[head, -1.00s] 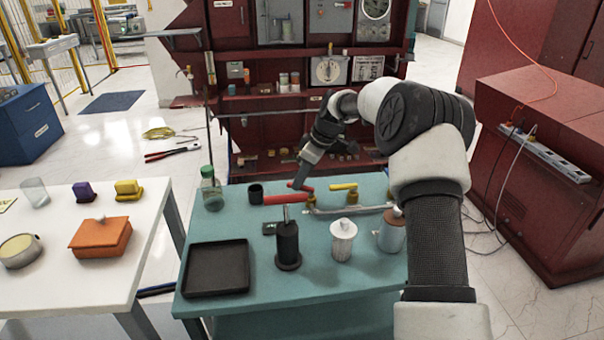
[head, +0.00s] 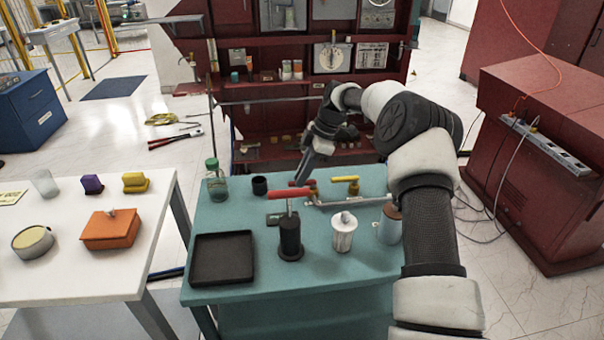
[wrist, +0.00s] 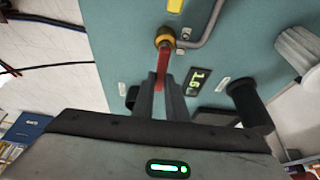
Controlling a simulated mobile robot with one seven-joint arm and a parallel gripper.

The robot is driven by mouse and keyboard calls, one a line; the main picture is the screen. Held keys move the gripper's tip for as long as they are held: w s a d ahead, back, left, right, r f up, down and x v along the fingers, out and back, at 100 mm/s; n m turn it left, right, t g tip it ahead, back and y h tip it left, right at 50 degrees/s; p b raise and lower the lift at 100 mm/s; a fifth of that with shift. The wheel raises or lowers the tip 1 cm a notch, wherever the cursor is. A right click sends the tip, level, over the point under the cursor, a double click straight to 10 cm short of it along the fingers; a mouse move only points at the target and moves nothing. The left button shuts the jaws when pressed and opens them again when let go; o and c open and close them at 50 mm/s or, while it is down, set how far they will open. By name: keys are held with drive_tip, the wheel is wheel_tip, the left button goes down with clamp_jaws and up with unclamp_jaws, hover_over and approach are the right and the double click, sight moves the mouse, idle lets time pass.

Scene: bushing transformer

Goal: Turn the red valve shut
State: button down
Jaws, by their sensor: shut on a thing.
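The red valve is a red lever (wrist: 164,65) on a brass body (wrist: 165,39) fitted to a grey pipe. In the wrist view the lever points from the brass body toward my gripper (wrist: 160,82), whose fingers are closed around its outer end.
A yellow-handled valve (head: 345,179) stands right of the red one on the same pipe. A small display (wrist: 197,81) lies near my fingers. A black cup (head: 260,185), green-capped bottle (head: 214,180), white canister (head: 344,231) and black tray (head: 222,281) share the teal table (head: 330,275).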

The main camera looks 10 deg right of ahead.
drive_tip(key=shift+d, duration=0.1)
drive_tip(key=c, duration=1.8)
unclamp_jaws()
drive_tip(key=shift+o, duration=0.2)
drive_tip(key=p+v, duration=0.2)
drive_tip(key=v, duration=1.5)
drive_tip(key=shift+r+p, duration=0.25)
drive_tip(key=shift+p, duration=0.05)
